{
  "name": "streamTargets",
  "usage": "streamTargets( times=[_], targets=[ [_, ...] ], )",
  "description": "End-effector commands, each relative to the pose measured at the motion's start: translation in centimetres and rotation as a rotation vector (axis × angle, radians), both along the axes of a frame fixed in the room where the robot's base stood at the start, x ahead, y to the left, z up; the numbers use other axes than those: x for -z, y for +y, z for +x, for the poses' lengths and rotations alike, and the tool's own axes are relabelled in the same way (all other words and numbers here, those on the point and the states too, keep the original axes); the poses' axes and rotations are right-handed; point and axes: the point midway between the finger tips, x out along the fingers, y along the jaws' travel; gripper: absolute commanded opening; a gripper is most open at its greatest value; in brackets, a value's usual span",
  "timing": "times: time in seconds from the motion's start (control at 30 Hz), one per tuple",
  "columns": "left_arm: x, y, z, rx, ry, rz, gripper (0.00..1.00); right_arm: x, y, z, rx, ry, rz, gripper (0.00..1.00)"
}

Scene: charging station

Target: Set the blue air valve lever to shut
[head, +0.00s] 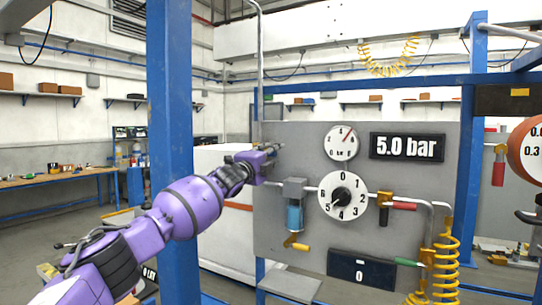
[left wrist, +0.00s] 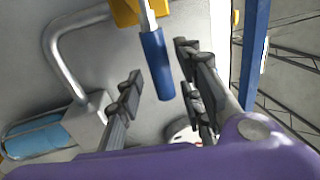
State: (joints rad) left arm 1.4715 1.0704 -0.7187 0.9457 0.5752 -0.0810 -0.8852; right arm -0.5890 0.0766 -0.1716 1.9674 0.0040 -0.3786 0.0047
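The blue lever (left wrist: 156,66) shows in the left wrist view as a blue-sleeved handle on a metal stem, hanging from a yellow valve body (left wrist: 139,11). My left gripper (left wrist: 160,76) is open, with fingers on both sides of the blue sleeve. A gap shows between the sleeve and the left finger; whether the right fingers touch it, I cannot tell. In the head view my left gripper (head: 272,152) is at the upper left of the grey panel (head: 290,150) and hides the blue lever there. My right gripper is in neither view.
The panel carries a large dial (head: 343,195), a smaller gauge (head: 341,142) and a display (head: 406,147) reading 5.0 bar. Red (head: 404,206), green (head: 408,262) and yellow (head: 297,245) handles sit lower. A bent pipe (left wrist: 62,45) runs close left of my gripper. A blue post (head: 170,130) stands left.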

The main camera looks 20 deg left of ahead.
Motion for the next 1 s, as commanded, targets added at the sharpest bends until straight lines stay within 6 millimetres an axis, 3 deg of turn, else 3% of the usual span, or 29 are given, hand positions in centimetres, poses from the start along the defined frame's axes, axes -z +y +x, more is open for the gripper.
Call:
streamTargets(
  times=[0.27, 0.47, 1.0],
  targets=[
    [-0.2, 0.1, -0.1, -0.002, -0.002, -0.003, 0.35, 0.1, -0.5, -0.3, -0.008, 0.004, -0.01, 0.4],
    [0.4, 0.2, -1.5, 0.002, 0.002, -0.005, 0.35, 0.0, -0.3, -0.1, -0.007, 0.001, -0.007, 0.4],
    [2.0, 0.9, -10.2, -0.001, 0.0, 0.0, 0.35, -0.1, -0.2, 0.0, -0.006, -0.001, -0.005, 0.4]
  ],
)
